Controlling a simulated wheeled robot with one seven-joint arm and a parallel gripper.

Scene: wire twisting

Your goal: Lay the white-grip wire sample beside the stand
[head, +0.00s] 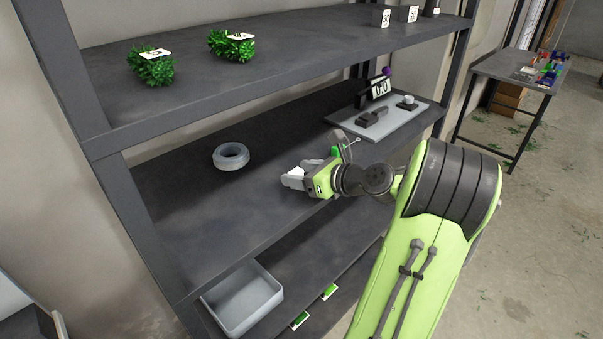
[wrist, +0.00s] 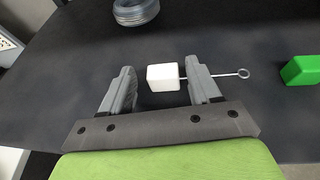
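The white-grip wire sample has a white block grip (wrist: 162,77) and a thin wire ending in a small ring (wrist: 243,73). It lies on the dark middle shelf (head: 200,205). In the wrist view the grip is between the fingers of my gripper (wrist: 160,92), nearer the right finger, with a clear gap to the left one. The wire runs right past the right finger. My gripper (head: 294,178) is open, low over the shelf's front part in the head view. A green block (wrist: 302,70) lies right of the ring. I cannot tell which item is the stand.
A grey wire coil (head: 231,156) lies left of my gripper. A light tray (head: 408,124) at the right holds dark tools and a numbered card (head: 380,88). The upper shelf (head: 300,50) hangs above. A grey bin (head: 243,300) is below. The shelf between coil and tray is mostly clear.

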